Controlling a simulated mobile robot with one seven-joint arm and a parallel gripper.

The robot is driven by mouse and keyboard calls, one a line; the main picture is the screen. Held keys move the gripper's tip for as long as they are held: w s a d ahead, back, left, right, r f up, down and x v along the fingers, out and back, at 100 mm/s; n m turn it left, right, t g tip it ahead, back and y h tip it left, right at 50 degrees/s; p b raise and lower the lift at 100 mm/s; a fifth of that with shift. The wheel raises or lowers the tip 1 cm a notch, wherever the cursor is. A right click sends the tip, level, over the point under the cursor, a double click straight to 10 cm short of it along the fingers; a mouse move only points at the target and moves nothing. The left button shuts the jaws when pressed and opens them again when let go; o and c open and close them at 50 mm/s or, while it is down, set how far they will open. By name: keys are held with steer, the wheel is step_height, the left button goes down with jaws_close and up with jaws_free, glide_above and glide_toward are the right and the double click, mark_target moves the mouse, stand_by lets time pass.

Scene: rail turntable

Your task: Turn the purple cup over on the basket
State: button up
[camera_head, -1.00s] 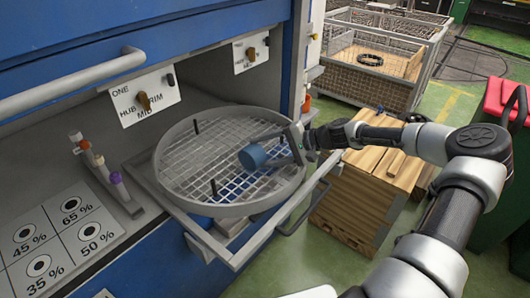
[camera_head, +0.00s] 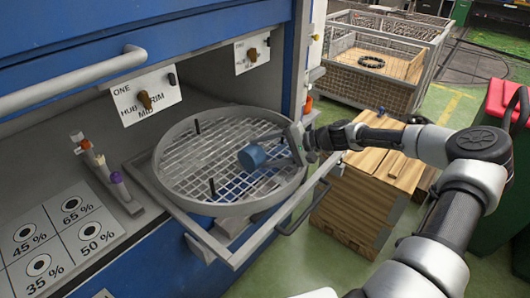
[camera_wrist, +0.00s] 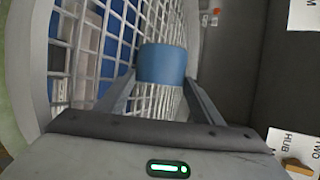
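A blue cup (camera_head: 252,156) is on its side at the right part of the round mesh basket (camera_head: 172,192). I cannot tell whether it touches the mesh. No purple cup is clearly in view; a small purple-topped piece (camera_head: 116,178) stands in the rack at left. My gripper (camera_head: 268,154) comes in from the right, low over the basket. In the wrist view, its two fingers (camera_wrist: 160,86) lie along both sides of the blue cup (camera_wrist: 162,64) and appear shut on it. The inside of the cup is hidden.
The basket sits on a pulled-out grey rail frame (camera_head: 205,240). Upright black pins (camera_head: 212,187) stand at its rim. A blue cabinet with a knob panel (camera_head: 145,100) is behind. A wooden crate (camera_head: 352,205) stands right, beneath my arm. A percentage board (camera_head: 62,232) lies left.

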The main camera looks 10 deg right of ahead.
steer(key=o, duration=0.4)
steer(key=shift+s+d+f, duration=0.1)
steer(key=shift+s+f, duration=0.1)
steer(key=shift+f, duration=0.35)
steer(key=shift+s+d+f, duration=0.1)
steer(key=shift+s+f, duration=0.05)
steer(key=shift+f, duration=0.35)
steer(key=shift+o, duration=0.7)
steer(key=w+r+p+v, duration=0.1)
steer(key=r+v, duration=0.1)
steer(key=v, duration=1.5)
steer(key=shift+s+r, duration=0.15)
steer(key=shift+s, duration=0.1)
